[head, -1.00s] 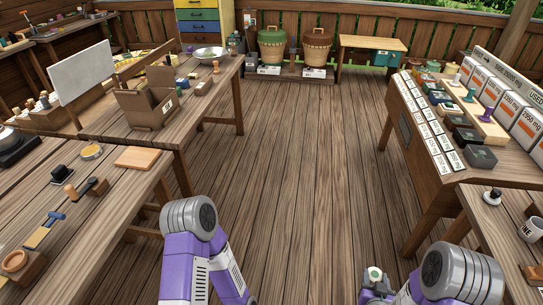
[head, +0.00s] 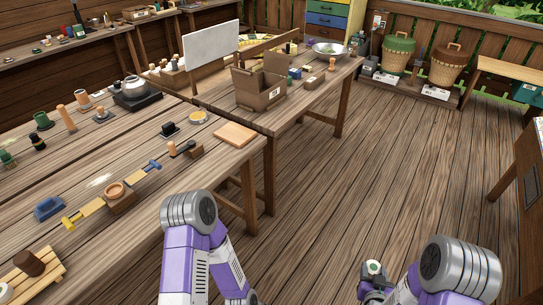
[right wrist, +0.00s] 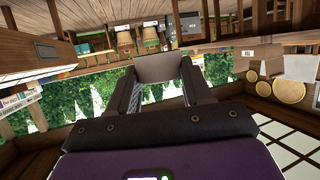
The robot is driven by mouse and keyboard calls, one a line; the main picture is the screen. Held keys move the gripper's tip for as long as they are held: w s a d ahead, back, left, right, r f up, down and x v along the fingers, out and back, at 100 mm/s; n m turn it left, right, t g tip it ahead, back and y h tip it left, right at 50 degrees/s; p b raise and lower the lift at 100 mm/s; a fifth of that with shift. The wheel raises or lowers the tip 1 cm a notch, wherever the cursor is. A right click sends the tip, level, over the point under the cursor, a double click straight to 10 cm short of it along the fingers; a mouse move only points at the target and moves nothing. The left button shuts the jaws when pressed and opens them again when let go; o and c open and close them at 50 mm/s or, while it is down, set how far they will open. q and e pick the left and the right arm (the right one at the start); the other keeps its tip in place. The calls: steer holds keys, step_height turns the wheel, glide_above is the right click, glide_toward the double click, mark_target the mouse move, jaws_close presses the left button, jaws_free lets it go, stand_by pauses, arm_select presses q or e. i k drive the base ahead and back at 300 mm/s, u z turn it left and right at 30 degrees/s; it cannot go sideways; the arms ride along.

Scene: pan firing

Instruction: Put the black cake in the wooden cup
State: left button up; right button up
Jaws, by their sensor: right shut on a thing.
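My right gripper (right wrist: 160,78) is shut on a dark greyish block (right wrist: 166,66), which I take to be the black cake; it fills the space between the fingertips in the right wrist view. In the head view only part of the right gripper (head: 374,284) shows low at the right, and the cake cannot be made out there. A small round wooden cup (head: 116,189) stands on a wooden block on the left table. A dark brown cup-like cylinder (head: 28,262) sits on wooden slats at lower left; I cannot tell which is the task's cup. My left gripper is out of view.
An open cardboard box (head: 258,92) stands farther back. The plank floor (head: 370,170) is clear.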

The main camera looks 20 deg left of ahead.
mark_target(114, 191)
steer(key=u, duration=1.9)
